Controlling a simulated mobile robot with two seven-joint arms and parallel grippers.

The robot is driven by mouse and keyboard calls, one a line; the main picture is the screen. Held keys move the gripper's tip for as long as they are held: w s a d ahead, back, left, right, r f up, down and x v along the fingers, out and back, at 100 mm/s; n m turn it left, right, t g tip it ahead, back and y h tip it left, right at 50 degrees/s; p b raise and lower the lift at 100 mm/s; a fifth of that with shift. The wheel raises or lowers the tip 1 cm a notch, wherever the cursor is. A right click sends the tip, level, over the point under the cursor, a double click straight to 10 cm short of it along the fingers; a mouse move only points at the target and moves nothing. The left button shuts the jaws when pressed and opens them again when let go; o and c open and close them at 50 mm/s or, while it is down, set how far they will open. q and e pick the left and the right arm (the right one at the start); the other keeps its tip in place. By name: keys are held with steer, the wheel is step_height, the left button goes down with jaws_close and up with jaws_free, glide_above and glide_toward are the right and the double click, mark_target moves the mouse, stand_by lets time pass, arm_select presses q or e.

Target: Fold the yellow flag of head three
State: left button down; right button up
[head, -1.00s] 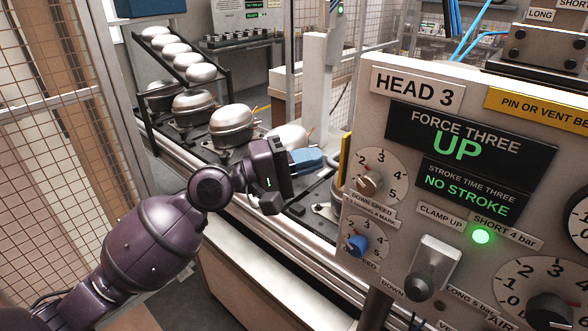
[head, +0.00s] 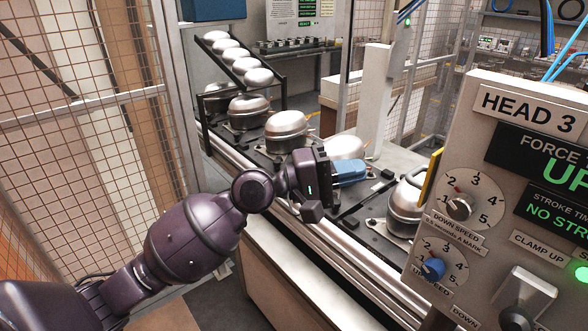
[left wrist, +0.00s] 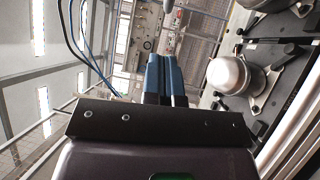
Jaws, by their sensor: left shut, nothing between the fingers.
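The yellow flag (head: 431,178) shows as a narrow upright yellow strip at the left edge of the head 3 panel (head: 478,100); part of it may be hidden. My left gripper (head: 364,170) is to the left of the flag and apart from it, over the compressor line. Its blue fingers are together with nothing between them. In the left wrist view the blue fingers (left wrist: 164,57) also lie side by side. I cannot make out the flag there. My right gripper is not in view.
A compressor (head: 405,208) stands just left of the panel, below the flag. Several more compressors (head: 287,130) stand on pallets along the conveyor. A dark rack (head: 204,128) of silver domes is at the back left. Wire mesh fencing (head: 85,140) closes the left side.

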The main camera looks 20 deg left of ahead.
arm_select(q)
steer(key=a+f+b, duration=0.1)
steer(key=a+b, duration=0.2)
steer(key=a, duration=0.5)
steer(key=shift+s+a+f, duration=0.15)
steer(key=shift+s+f, duration=0.1)
steer(key=shift+s, duration=0.1)
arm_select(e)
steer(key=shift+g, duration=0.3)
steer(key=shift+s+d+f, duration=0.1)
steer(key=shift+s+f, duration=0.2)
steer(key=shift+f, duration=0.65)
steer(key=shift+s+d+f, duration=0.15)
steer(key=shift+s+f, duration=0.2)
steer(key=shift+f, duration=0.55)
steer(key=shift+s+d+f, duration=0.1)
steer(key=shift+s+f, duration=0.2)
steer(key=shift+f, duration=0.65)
